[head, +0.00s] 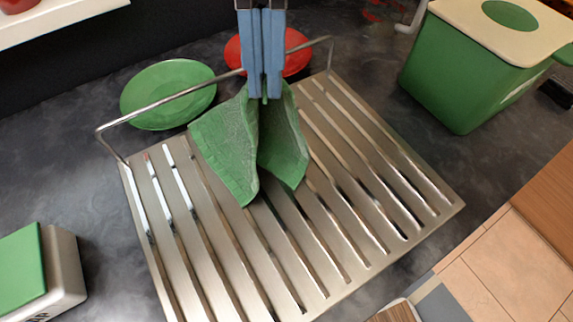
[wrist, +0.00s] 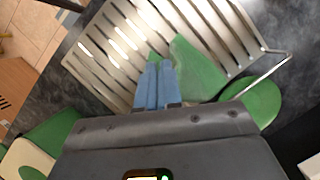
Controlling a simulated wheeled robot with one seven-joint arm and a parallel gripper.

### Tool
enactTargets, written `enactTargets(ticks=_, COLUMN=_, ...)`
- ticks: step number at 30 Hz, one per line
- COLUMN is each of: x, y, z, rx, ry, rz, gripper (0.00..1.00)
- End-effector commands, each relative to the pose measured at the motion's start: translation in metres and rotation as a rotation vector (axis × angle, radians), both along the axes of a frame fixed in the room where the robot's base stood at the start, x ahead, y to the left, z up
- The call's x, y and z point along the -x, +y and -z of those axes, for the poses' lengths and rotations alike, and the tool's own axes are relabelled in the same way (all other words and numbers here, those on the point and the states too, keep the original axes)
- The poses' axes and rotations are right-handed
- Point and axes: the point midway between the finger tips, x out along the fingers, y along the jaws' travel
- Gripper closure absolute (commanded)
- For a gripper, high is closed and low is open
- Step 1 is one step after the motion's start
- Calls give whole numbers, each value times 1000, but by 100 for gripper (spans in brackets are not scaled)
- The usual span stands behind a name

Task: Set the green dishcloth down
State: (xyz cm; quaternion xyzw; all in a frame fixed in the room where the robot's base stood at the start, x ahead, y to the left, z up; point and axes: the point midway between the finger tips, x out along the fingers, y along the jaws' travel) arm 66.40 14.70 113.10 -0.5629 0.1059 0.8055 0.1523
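My gripper (head: 264,92) has blue fingers pointing down and is shut on the green dishcloth (head: 226,145). The cloth hangs folded from the fingertips, in two flaps, over the slatted metal rack (head: 345,265). I cannot tell whether its lower edge touches the slats. In the wrist view the fingers (wrist: 157,66) reach toward the slats, and the green cloth (wrist: 195,68) spreads to their right.
A green plate (head: 168,95) and a red plate (head: 297,62) lie behind the rack's raised wire rail (head: 170,99). A green bin with a cream lid (head: 462,90) stands at right. A green-topped box (head: 65,270) is at lower left. The front slats are clear.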

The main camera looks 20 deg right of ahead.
Motion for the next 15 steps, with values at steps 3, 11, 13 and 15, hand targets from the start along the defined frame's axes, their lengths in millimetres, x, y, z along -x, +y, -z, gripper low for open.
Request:
enactTargets(ticks=3, x=13, y=-12, z=15, rx=1, ry=0, rz=0, gripper=100)
enactTargets(ticks=11, x=39, y=-35, z=46, rx=1, ry=1, rz=1, gripper=100)
enactTargets(ticks=13, x=47, y=-40, z=54, rx=1, ry=1, rz=0, gripper=100)
enactTargets(ticks=15, x=54, y=-47, z=63, rx=0, ry=0, rz=1, gripper=100)
